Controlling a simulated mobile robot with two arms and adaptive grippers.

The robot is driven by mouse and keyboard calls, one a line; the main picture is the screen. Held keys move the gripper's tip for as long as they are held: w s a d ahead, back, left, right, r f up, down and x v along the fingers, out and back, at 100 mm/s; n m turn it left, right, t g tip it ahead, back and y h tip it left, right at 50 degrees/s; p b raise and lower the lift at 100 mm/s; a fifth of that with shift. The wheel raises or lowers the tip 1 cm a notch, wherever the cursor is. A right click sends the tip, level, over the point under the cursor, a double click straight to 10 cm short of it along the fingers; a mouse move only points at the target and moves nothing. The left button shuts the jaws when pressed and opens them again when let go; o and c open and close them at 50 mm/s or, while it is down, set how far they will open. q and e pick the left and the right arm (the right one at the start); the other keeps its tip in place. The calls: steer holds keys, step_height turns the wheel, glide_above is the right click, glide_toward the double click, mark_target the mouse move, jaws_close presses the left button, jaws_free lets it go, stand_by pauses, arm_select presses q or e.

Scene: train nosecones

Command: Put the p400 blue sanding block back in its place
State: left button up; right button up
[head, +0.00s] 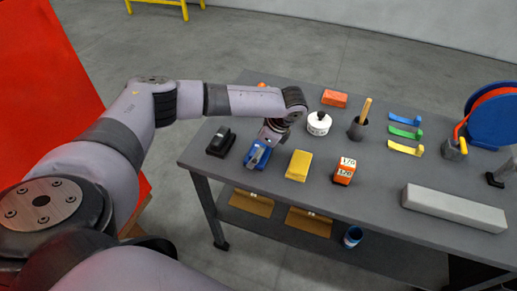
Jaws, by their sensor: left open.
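The blue sanding block (257,155) lies on the grey table near its front left, between a black sanding block and a yellow block. My left arm reaches in from the left over the table. My left gripper (268,142) is open and points down right at the far end of the blue block. The fingertips are small and partly hidden, so I cannot tell whether they touch the block. My right gripper is not in view.
The grey table (385,187) also holds a black sanding block (221,142), a yellow block (299,165), an orange-and-white box (344,171), a white jar (318,123), a dark cup (358,129), coloured strips (404,133) and a long grey block (454,208).

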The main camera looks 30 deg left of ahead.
arm_select(q)
steer(key=b+v, duration=0.2)
steer(key=v, duration=1)
steer(key=shift+s, duration=0.1)
